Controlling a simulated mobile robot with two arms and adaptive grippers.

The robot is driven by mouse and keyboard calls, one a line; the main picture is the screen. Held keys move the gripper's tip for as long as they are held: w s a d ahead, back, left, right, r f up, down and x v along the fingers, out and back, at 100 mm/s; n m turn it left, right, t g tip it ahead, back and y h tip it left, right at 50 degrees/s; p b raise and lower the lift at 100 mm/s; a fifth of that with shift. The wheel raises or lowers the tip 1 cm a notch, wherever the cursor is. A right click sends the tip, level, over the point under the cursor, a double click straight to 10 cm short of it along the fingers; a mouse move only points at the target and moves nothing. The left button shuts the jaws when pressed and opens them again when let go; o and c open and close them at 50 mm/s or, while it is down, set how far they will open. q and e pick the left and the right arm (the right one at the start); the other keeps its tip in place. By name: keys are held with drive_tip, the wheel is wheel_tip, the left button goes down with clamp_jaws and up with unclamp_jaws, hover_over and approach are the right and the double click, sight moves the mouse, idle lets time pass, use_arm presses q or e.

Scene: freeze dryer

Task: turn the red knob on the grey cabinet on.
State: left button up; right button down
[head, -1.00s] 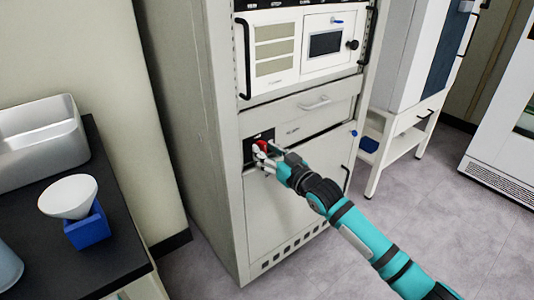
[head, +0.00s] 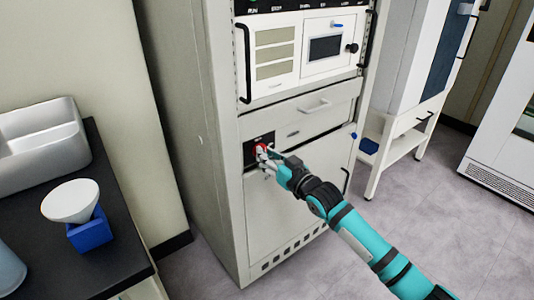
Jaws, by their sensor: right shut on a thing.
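The grey cabinet (head: 190,110) stands in the middle of the head view. The red knob (head: 261,148) sits on a small black panel (head: 250,153) on its front, below a drawer. My right gripper (head: 264,156) is at the knob, with its fingers shut on it. The fingers hide part of the knob, and its exact angle cannot be read. My left gripper is not in view.
A white stand (head: 405,140) is right of the cabinet. The floor in front is clear.

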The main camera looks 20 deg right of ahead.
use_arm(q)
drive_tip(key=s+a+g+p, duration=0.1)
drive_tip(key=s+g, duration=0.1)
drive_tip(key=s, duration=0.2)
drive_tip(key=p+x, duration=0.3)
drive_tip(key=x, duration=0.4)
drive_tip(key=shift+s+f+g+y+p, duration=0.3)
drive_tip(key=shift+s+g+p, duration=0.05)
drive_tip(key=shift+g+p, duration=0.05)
use_arm(e)
drive_tip(key=m, duration=1.7)
drive_tip(key=shift+d+f, duration=0.25)
drive_tip(key=shift+f, duration=0.1)
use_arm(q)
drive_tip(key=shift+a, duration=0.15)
use_arm(e)
drive_tip(key=c, duration=1.3)
unclamp_jaws()
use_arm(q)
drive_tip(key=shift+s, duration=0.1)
